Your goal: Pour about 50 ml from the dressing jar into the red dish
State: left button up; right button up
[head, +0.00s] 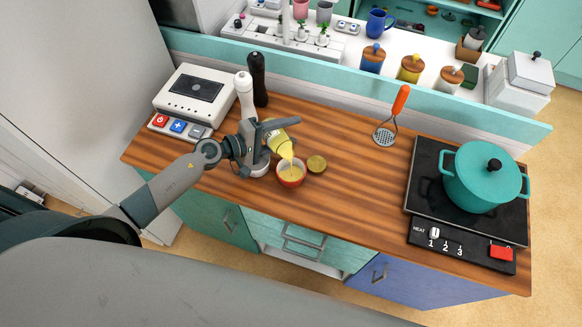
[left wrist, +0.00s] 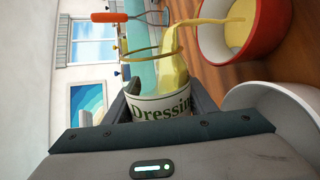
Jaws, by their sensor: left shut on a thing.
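The dressing jar (head: 281,144), with yellow contents and a white "Dressing" label, is tilted over the red dish (head: 291,182). My left gripper (head: 268,138) is shut on the jar. The jar also shows in the left wrist view (left wrist: 162,106), its mouth towards the red dish (left wrist: 279,32). A yellow stream runs from the jar's mouth into the dish, and yellow dressing covers the dish's bottom. The dish stands on the wooden counter. My right gripper is not in view.
A round yellowish-brown lid (head: 317,163) lies right of the dish. A white bowl (left wrist: 276,104) is close beside the dish, mostly behind my gripper in the head view. Two mills, white (head: 245,96) and black (head: 258,78), stand behind.

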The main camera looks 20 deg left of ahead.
pick_arm(q)
jog(key=shift+r+m, duration=0.25)
jog(key=shift+m, duration=0.05)
dwell(1.3)
jog(key=shift+f, duration=0.15)
jog(key=shift+w+n, duration=0.1)
jog(key=shift+n, duration=0.4)
jog(key=shift+r+n+g+h, duration=0.3)
jog(key=shift+n+h, duration=0.3)
jog(key=shift+n, duration=0.6)
